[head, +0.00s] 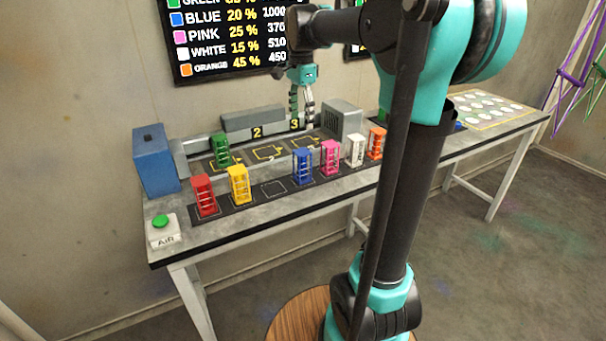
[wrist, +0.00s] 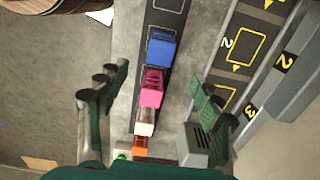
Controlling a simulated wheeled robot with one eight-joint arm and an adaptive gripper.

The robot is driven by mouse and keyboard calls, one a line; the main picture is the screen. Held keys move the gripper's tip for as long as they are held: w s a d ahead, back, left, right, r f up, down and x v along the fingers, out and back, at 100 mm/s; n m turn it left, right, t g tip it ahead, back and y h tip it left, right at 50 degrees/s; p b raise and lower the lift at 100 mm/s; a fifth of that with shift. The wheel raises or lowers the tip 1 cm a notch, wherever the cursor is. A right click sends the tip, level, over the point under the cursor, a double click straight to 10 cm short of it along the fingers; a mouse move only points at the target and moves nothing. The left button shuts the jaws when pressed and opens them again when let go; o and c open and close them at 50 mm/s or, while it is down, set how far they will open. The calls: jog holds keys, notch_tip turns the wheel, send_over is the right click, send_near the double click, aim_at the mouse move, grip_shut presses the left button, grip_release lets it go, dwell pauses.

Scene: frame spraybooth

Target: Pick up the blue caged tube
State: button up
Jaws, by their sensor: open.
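The blue caged tube (head: 303,166) stands upright on the dark strip along the bench's front, between an empty marked square and the pink caged tube (head: 330,157). In the wrist view the blue caged tube (wrist: 162,48) shows from above, near the top middle. My gripper (head: 302,108) is above the back part of the bench, near the marked spot 3, apart from every tube. In the wrist view my gripper (wrist: 158,100) is open, its fingers spread to left and right with nothing held between them.
White (head: 355,151) and orange (head: 376,143) tubes stand right of pink; yellow (head: 239,185) and red (head: 204,195) stand left. A green tube (head: 221,150) is at the back left. A blue box (head: 155,160), grey vented box (head: 342,120) and AIR button (head: 161,222) are on the bench.

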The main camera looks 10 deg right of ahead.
aim_at(301, 152)
notch_tip(301, 152, down, 11)
jog(key=shift+f, duration=0.1)
jog(key=shift+w+d+f, duration=0.15)
jog(key=shift+f, duration=2.55)
jog(key=c, duration=1.5)
jog(key=shift+r, duration=0.1)
